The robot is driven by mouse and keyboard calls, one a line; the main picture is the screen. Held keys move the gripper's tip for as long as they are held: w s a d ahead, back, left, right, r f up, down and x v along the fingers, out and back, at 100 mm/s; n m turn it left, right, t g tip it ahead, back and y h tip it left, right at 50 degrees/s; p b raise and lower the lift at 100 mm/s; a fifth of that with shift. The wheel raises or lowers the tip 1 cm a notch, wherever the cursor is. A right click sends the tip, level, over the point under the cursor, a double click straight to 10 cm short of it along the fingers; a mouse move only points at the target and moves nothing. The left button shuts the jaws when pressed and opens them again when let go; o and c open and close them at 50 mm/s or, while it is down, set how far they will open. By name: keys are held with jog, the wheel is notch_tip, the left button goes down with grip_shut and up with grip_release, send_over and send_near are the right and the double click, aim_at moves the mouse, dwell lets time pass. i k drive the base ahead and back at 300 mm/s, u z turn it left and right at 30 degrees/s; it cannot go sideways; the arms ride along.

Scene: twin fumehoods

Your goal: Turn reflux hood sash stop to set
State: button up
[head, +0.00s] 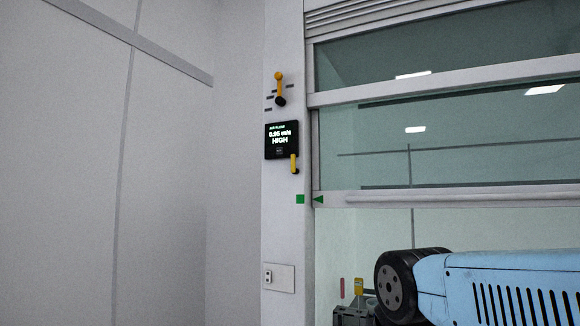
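Two small yellow levers are on the pale post left of the fumehood; I cannot read which is the sash stop. The upper lever (279,88) points up from a dark hub, with small dark labels beside it. The lower lever (294,162) hangs nearly upright at the lower right corner of the airflow display. The hood's glass sash (450,145) is partly raised, its lower rail (450,196) level with green marks on the post. My gripper is not in view; only my blue arm link shows at lower right, apart from both levers in the picture.
A dark display (281,140) on the post reads 0.95 m/s HIGH. A white socket plate (279,277) is lower on the post. Grey equipment with a yellow part (359,287) stands inside the hood, partly hidden by my arm. The left side shows bare wall.

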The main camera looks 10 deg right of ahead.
aim_at(294, 170)
jog(key=u, duration=1.45)
jog(key=i, duration=0.1)
jog(key=z, duration=2.85)
jog(key=k, duration=1.25)
jog(key=u, duration=1.75)
jog(key=i, duration=1)
jog(key=u, duration=0.05)
